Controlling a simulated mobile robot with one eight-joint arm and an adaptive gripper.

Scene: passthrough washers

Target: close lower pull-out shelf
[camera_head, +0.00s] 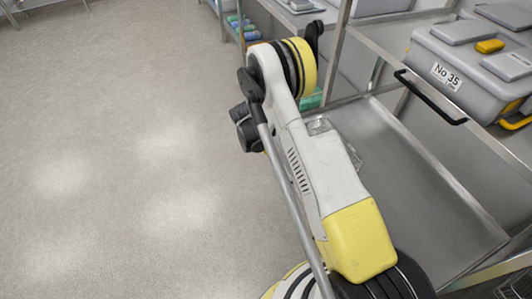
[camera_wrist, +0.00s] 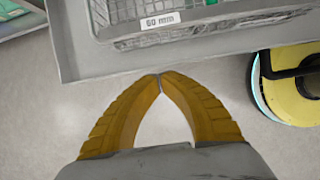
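The lower pull-out shelf (camera_head: 425,195) is a flat grey metal tray standing out from the rack, to the right of my arm in the head view. A wire basket (camera_head: 340,142) sits on it, partly hidden by my arm. In the wrist view the shelf (camera_wrist: 230,56) crosses the top, with the basket (camera_wrist: 190,32) labelled "60 mm" on it. My gripper (camera_wrist: 158,76) has two yellow fingers whose tips meet, with nothing seen between them. The tips are close to the shelf's edge; I cannot tell if they touch. The gripper is hidden in the head view.
Above the shelf, a grey box (camera_head: 465,75) labelled "No 35" stands on the rack, near a black handle (camera_head: 430,97). A metal post (camera_head: 336,50) rises behind my arm. Open grey floor (camera_head: 120,170) fills the left.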

